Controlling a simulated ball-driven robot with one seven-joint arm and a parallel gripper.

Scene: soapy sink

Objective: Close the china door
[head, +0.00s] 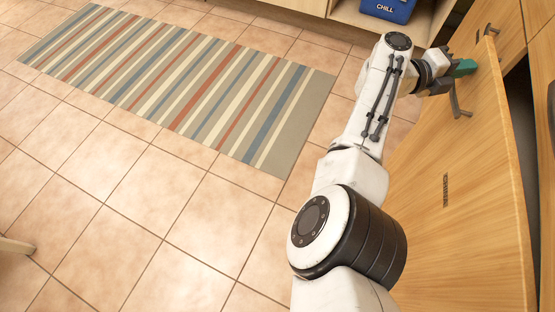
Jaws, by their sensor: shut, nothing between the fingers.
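A light wooden cabinet door (478,190) stands ajar on the right, with a dark gap behind its right edge. A small dark label (445,190) is on its face, its lettering too small to read. A dark bar handle (457,102) sits near the upper part of the door. My gripper (466,67), with green fingertips, is shut and empty. It is at the door's face, just above the handle in the picture; I cannot tell whether it touches the wood.
More wooden cabinet fronts (497,25) stand at the upper right. A blue box (388,10) marked CHILL sits in an open shelf at the top.

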